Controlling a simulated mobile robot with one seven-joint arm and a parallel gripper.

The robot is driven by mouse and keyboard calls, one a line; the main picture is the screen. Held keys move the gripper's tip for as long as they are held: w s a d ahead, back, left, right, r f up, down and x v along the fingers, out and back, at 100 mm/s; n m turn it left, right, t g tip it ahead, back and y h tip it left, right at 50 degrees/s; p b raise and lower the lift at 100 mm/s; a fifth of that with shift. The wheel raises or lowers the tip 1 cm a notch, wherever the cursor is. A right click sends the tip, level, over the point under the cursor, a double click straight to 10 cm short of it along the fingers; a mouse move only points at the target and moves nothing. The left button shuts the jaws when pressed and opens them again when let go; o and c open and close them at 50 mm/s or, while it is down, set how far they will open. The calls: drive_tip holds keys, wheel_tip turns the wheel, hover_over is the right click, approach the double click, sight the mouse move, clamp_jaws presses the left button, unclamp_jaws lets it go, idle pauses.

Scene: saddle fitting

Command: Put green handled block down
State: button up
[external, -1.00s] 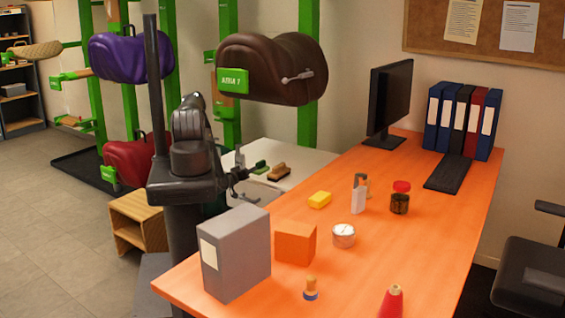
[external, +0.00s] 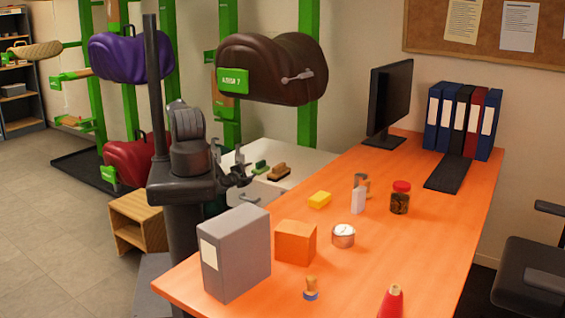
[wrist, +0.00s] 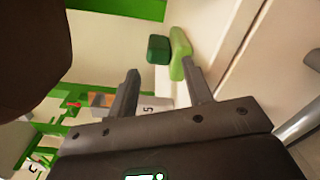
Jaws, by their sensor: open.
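The green handled block (external: 261,167) rests on the white cabinet top in the external view, left of a brown brush-like block. In the wrist view a light green piece (wrist: 180,52) and a dark green piece (wrist: 158,49) lie just beyond my fingertips. They look like parts of the block, but I cannot be sure. My gripper (external: 243,168) is open and empty, left of the block in the external view. In the wrist view its two fingers (wrist: 163,78) stand apart. The right fingertip is close to the light green piece; I cannot tell whether they touch.
The brown block (external: 279,172) is right beside the green one on the white cabinet (external: 308,158). The orange desk (external: 385,245) holds a grey box file (external: 236,255), an orange box (external: 296,243) and small items. A brown saddle (external: 270,70) hangs above the cabinet.

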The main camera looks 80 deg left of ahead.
sight(261, 161)
drive_tip(key=n, duration=0.4)
drive_tip(key=w+n, duration=0.1)
drive_tip(key=n, duration=0.1)
drive_tip(key=shift+a+r, duration=0.3)
drive_tip(key=shift+a, duration=0.05)
drive_tip(key=n, duration=0.3)
drive_tip(key=a+n, duration=0.1)
drive_tip(key=n, duration=0.2)
drive_tip(key=shift+r+n, duration=0.15)
drive_tip(key=shift+n, duration=0.25)
drive_tip(key=shift+x, duration=3.8)
drive_tip(key=shift+r, duration=0.1)
drive_tip(key=shift+c, duration=0.6)
clamp_jaws()
drive_tip(key=shift+r, duration=0.1)
wheel_tip(261, 161, up, 4)
drive_tip(key=shift+r, duration=0.15)
drive_tip(key=w+d+r, duration=0.1)
drive_tip(key=d+r, duration=0.1)
drive_tip(key=d, duration=0.1)
drive_tip(key=w+d+r, duration=0.1)
drive_tip(key=d+r, duration=0.1)
drive_tip(key=d, duration=0.2)
drive_tip(key=w+d+r, duration=0.1)
drive_tip(key=d+r, duration=0.1)
drive_tip(key=d, duration=0.2)
drive_tip(key=shift+w+d+r, duration=0.15)
drive_tip(key=shift+w+r, duration=0.1)
drive_tip(key=shift+w, duration=0.1)
